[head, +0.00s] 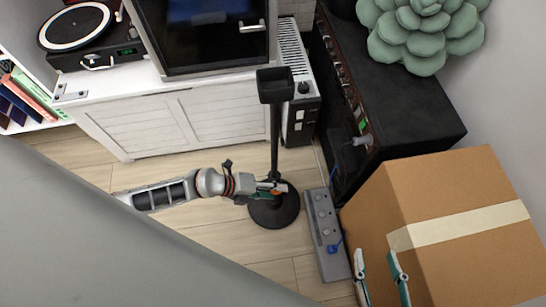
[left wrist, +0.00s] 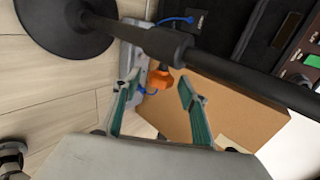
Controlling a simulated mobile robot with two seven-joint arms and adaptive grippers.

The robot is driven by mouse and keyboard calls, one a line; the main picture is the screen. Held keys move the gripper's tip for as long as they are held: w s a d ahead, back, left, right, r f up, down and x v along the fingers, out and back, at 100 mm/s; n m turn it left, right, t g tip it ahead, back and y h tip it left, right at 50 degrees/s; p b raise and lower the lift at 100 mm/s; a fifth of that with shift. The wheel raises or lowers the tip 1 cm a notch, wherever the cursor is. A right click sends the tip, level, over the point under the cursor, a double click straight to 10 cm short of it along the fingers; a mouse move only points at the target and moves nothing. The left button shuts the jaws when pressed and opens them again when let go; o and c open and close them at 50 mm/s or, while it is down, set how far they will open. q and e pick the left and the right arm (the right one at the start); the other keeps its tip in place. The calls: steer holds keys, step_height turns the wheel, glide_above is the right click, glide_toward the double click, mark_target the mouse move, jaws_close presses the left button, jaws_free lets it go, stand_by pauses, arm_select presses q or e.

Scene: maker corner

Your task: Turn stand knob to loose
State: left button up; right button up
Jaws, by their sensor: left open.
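The black stand has a round base (head: 284,214) on the floor and an upright pole (head: 275,140). In the left wrist view its pole (left wrist: 235,65) crosses the top, with a thicker collar. An orange knob (left wrist: 160,79) shows just below that collar. My left gripper (head: 276,187) is low by the pole, above the base. In the left wrist view the left gripper (left wrist: 160,76) is open, its teal fingers either side of the knob with gaps showing. Whether they touch it is unclear. My right gripper (head: 375,255) is open and empty in front of the cardboard box.
A grey power strip (head: 322,222) with a blue cable lies right of the base. The cardboard box (head: 460,185) stands at right, beside a black amplifier (head: 415,110). A white cabinet (head: 160,120) is behind. Pale floor (head: 225,240) is clear in front.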

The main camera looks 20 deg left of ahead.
arm_select(q)
steer(key=v, duration=1.2)
stand_by(0.3)
